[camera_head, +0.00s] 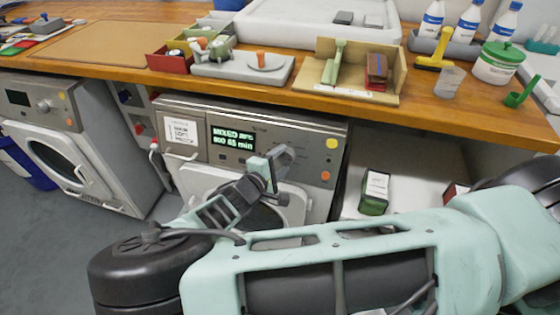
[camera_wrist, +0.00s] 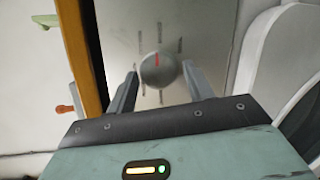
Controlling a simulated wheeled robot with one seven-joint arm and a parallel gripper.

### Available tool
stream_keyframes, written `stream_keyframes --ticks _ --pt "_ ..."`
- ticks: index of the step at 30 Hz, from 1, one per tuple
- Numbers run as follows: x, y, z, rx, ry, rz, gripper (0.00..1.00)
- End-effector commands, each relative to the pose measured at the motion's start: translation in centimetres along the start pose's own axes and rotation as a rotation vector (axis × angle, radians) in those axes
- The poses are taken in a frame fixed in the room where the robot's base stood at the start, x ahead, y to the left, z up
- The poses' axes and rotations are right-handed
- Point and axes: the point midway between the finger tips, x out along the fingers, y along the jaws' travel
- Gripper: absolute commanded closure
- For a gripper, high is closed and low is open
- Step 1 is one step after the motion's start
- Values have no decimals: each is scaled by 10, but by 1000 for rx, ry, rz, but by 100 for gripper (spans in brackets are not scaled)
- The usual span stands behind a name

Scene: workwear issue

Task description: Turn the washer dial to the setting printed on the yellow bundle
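The washer (camera_head: 262,128) stands under the bench, its lit green display (camera_head: 232,138) reading MIXED and 65 min, with smaller text unclear. In the head view my gripper (camera_head: 277,163) is in front of its panel and hides the dial. In the wrist view the round grey dial (camera_wrist: 160,72) lies between the two open fingertips of my gripper (camera_wrist: 160,78). Its red mark points up in the picture, among small printed labels too blurred to read. I cannot tell whether the fingers touch the dial. I cannot make out a yellow bundle in either view.
The wooden bench edge (camera_head: 300,92) runs above the washer. A second washer (camera_head: 60,145) stands at left. A dark green box with a white label (camera_head: 374,205) sits on the light surface at right. My arm covers much of the foreground.

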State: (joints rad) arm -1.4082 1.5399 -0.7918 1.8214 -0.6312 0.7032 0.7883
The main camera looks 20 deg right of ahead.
Motion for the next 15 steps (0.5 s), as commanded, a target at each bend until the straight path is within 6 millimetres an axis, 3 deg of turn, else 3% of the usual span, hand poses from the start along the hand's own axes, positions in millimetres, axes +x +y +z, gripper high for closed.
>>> stream_keyframes --ticks 10,15 --pt "-1 0 0 0 1 1 37" --pt "-18 0 -2 1 4 0 37"
